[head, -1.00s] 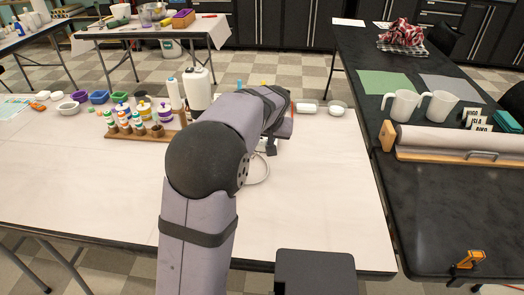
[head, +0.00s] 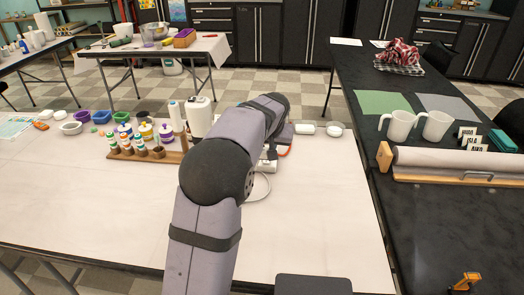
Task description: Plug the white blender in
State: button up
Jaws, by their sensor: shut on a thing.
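A tall white appliance (head: 200,117), which looks like the blender, stands upright towards the back of the white table, partly behind my arm. A white power strip (head: 266,166) lies on the table at the end of my arm. A pale cord (head: 260,188) loops on the table just in front of it. My gripper (head: 270,153) points down right over the strip, largely hidden by my arm. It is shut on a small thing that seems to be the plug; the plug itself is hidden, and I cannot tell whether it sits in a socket.
A wooden rack (head: 150,156) of small paint bottles stands left of my arm. The front right of the white table (head: 330,210) is clear. A black table (head: 430,220) adjoins it on the right.

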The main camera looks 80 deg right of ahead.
jog(key=d+g+p, duration=0.1)
jog(key=d+p, duration=1.2)
jog(key=p, duration=0.2)
jog(key=shift+f, duration=0.35)
jog(key=shift+s+d, duration=0.1)
jog(key=shift+f, duration=0.2)
jog(key=shift+f+b, duration=1.55)
jog(key=shift+f, duration=1.15)
jog(key=shift+g+b, duration=0.3)
jog(key=shift+b, duration=0.25)
jog(key=shift+f+b, duration=0.55)
jog(key=shift+f, duration=0.2)
dwell(0.4)
